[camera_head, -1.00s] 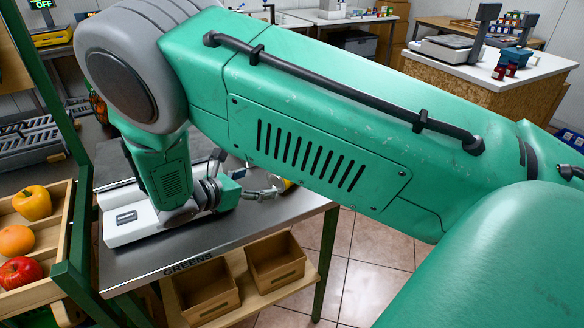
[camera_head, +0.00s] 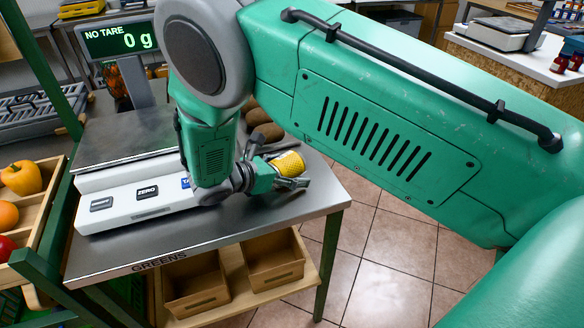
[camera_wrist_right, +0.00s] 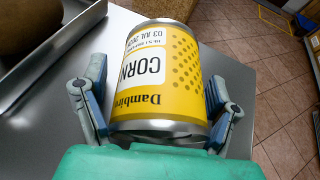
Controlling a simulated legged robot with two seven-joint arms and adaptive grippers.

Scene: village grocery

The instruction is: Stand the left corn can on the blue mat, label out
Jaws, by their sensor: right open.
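A yellow corn can (camera_head: 289,164) is at the right end of the steel counter, partly hidden by my right gripper (camera_head: 284,181). In the right wrist view the can (camera_wrist_right: 160,75) lies between the two spread fingers of the right gripper (camera_wrist_right: 156,92). Its label shows "CORN" and a date, upside down in that view. The fingers stand to either side of the can, and small gaps show beside it. I cannot tell whether the can rests on the counter. No blue mat and no second can show. My left gripper is not in view.
A white scale (camera_head: 150,207) with a steel plate and a "0 g" display (camera_head: 121,40) stands left of my arm. Brown round produce (camera_head: 262,131) lies behind the gripper. Wooden bins (camera_head: 195,284) sit below the counter (camera_head: 110,262). A fruit crate (camera_head: 52,190) stands left.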

